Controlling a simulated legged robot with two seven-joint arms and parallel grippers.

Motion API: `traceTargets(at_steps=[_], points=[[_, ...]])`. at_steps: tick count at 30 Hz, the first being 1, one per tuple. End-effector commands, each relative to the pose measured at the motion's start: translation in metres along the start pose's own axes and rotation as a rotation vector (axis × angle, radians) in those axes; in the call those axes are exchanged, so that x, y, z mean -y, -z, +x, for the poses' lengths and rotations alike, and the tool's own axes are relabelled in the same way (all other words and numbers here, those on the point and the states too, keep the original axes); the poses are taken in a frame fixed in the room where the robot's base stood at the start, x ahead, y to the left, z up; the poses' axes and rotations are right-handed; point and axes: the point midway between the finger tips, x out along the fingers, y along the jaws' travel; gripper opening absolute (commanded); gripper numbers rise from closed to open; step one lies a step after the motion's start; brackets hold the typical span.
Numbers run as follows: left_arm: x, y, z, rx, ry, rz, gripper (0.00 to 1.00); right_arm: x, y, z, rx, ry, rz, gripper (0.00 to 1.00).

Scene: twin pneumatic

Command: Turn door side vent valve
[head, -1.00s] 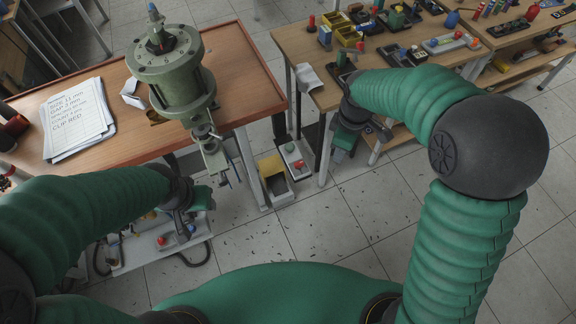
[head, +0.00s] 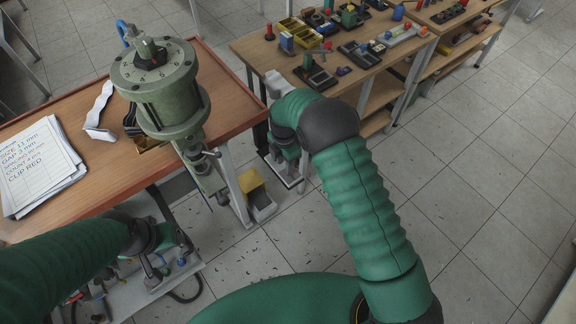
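My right gripper (head: 287,162) points down over a low white panel (head: 290,180) between the two benches, and hides much of it. I cannot tell whether its fingers touch a valve there. My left gripper (head: 154,272) is low beside the left bench, over another pale panel (head: 135,296) with small red and blue knobs. The blue knob (head: 181,261) shows just right of that gripper. Both grippers' fingers are too small and dark to tell open from shut. I cannot tell which knob is the door side vent valve.
A green cylinder device with a numbered dial (head: 155,75) overhangs the left bench (head: 95,165), near a printed sheet (head: 40,165). A yellow and grey bin (head: 258,197) stands on the floor. The right bench (head: 262,48) carries several small parts. Floor at right is clear.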

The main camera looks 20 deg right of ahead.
Motion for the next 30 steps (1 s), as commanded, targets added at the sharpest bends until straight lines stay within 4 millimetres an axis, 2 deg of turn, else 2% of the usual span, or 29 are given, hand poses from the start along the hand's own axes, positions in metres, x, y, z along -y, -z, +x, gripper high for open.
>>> traceTargets(at_steps=[3, 6, 10, 14, 23, 30], points=[[0.0, 0.0, -0.001, 0.0, 0.0, -0.001, 0.48, 0.004, -0.009, 0.022, -0.009, 0.0, 0.003, 0.36], [0.0, 0.0, -0.001, 0.001, 0.0, 0.0, 0.48, 0.005, -0.016, 0.031, -0.016, -0.004, 0.005, 0.36], [0.0, 0.0, -0.001, 0.0, 0.0, 0.001, 0.48, 0.006, -0.02, 0.034, -0.02, -0.007, 0.005, 0.36], [-0.001, 0.0, -0.001, 0.0, -0.001, 0.002, 0.48, 0.004, -0.015, 0.033, -0.014, -0.005, 0.004, 0.36], [0.0, 0.0, -0.001, 0.0, 0.0, 0.0, 0.48, 0.001, -0.004, 0.031, -0.005, -0.001, 0.003, 0.0], [0.0, 0.0, -0.001, 0.0, 0.0, 0.001, 0.48, 0.001, -0.008, 0.031, -0.016, -0.009, 0.001, 0.0]])
